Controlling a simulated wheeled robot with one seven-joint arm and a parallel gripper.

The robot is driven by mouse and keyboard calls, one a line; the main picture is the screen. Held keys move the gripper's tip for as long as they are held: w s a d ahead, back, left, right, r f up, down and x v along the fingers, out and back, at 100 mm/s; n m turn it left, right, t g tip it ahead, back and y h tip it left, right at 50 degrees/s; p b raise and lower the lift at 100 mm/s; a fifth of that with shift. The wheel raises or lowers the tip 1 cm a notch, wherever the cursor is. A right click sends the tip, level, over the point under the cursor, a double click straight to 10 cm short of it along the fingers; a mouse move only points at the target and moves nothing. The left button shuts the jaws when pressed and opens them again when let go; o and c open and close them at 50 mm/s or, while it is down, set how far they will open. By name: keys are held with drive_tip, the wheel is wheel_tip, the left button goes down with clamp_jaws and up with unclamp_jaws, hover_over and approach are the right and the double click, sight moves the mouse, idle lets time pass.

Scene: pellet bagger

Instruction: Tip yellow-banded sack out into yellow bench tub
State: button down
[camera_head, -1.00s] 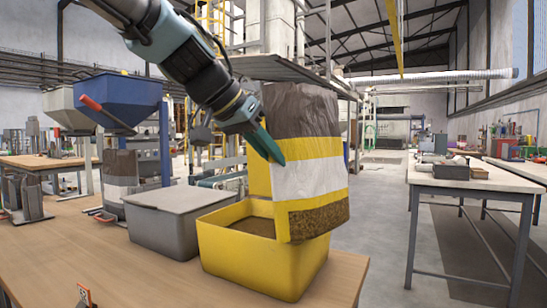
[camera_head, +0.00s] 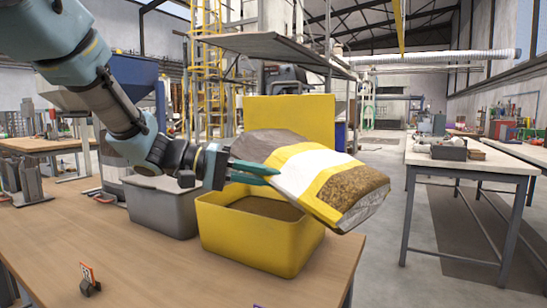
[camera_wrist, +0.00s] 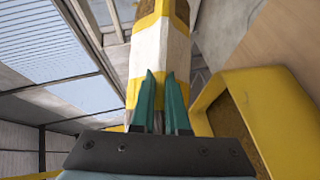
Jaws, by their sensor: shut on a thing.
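The yellow-banded sack (camera_head: 310,165) is grey with a white band, yellow bands and a brown lower part. It lies tilted nearly on its side above the right part of the yellow bench tub (camera_head: 262,247), its brown end to the right past the tub's rim. My gripper (camera_head: 258,172), with green fingers, is shut on the sack. The sack (camera_wrist: 160,55) also shows beyond the fingers in the wrist view, with the tub (camera_wrist: 215,95) at the right. Brown contents show in the tub. I see no pellets falling.
A grey lidded tub (camera_head: 160,208) stands left of the yellow tub on the wooden bench (camera_head: 150,265). A yellow panel (camera_head: 290,120) stands behind. A small orange-tagged item (camera_head: 90,280) is at the front left. A white table (camera_head: 470,165) stands at the right.

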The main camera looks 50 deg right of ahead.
drive_tip(key=w+n+g+h, duration=0.1)
drive_tip(key=n, duration=0.1)
drive_tip(key=w+n+g+h+b, duration=0.1)
drive_tip(key=g, duration=0.1)
drive_tip(key=shift+w+n+h, duration=0.3)
drive_tip(key=shift+n, duration=0.1)
drive_tip(key=shift+w+r+n+g+h+p, duration=0.35)
drive_tip(key=shift+r+n+h, duration=0.15)
drive_tip(key=shift+n, duration=0.1)
